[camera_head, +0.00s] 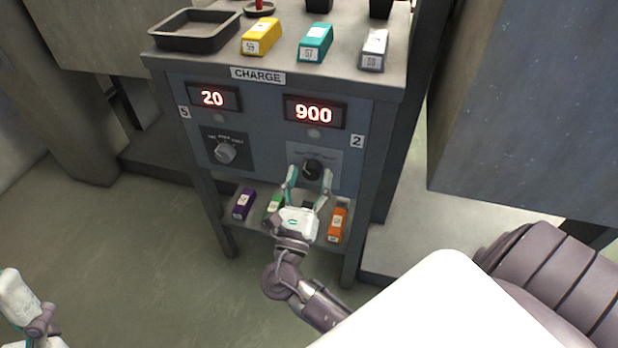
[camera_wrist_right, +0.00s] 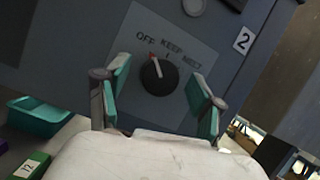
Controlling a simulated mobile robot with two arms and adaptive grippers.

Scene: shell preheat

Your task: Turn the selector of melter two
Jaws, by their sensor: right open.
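The selector of melter two is a black round knob (camera_head: 312,168) on a grey plate on the cabinet front, beside the "2" label. In the right wrist view the knob (camera_wrist_right: 159,77) has a red-tipped pointer aimed up and slightly left, toward OFF. KEEP and MELT are printed further right. My right gripper (camera_head: 309,177) is open, one teal-padded finger on each side of the knob. In the right wrist view gaps show between the knob and the fingers (camera_wrist_right: 160,84). A white part of my left arm's end (camera_head: 22,297) shows at the lower left; its jaw state is unclear.
A display reading 900 (camera_head: 314,112) is above the selector. Left of it are a display reading 20 (camera_head: 213,98) and a grey knob (camera_head: 224,152). Yellow (camera_head: 261,37), teal (camera_head: 315,42) and grey (camera_head: 373,50) blocks stand on top. Purple (camera_head: 243,204) and orange (camera_head: 337,225) blocks are on the lower shelf.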

